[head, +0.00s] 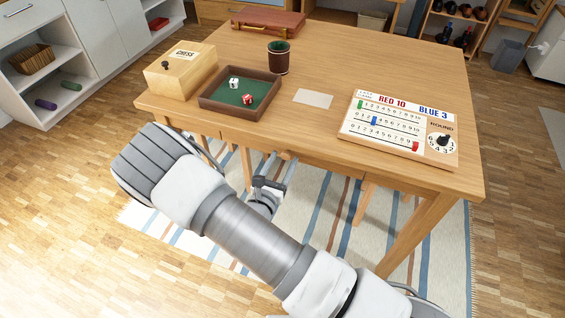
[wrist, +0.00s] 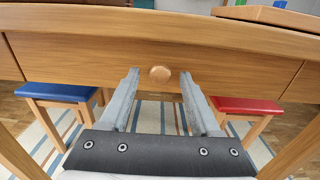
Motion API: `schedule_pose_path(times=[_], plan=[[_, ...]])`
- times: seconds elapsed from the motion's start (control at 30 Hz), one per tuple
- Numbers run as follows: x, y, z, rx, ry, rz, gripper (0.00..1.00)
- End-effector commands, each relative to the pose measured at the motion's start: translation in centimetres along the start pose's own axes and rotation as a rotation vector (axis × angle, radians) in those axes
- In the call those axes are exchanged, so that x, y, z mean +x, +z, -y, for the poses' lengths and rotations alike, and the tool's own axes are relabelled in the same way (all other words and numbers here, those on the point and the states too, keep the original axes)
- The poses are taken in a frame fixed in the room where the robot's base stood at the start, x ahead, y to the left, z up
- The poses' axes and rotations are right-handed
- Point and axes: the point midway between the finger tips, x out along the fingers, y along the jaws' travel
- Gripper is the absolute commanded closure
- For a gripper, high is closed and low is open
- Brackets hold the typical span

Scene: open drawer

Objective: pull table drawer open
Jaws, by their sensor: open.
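The wooden table (head: 350,60) has a drawer (wrist: 80,58) in its front apron, and its front looks flush with the apron. A round wooden knob (wrist: 160,73) sits mid-drawer in the wrist view. My gripper (wrist: 159,79) is open, with one finger on each side of the knob and a gap showing at both sides. Whether the fingertips touch the drawer front is unclear. In the head view my gripper (head: 281,158) is at the table's front edge, below the top, and the knob is hard to make out there.
A blue stool (wrist: 55,92) and a red stool (wrist: 246,105) stand under the table.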

Motion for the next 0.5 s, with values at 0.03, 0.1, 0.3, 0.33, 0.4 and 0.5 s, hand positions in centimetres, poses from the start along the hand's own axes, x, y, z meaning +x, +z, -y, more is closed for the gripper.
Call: schedule_pose_path(times=[0.03, 0.1, 0.3, 0.33, 0.4, 0.5], plan=[[0.11, 0.0, 0.0, 0.0, 0.0, 0.0, 0.36], [0.14, 0.02, 0.0, 0.0, 0.0, 0.0, 0.36], [0.11, 0.03, 0.0, 0.0, 0.0, 0.0, 0.45], [0.11, 0.02, 0.0, 0.0, 0.0, 0.0, 0.51], [0.1, 0.02, 0.0, 0.0, 0.0, 0.0, 0.64], [0.09, 0.02, 0.0, 0.0, 0.0, 0.0, 0.81]])
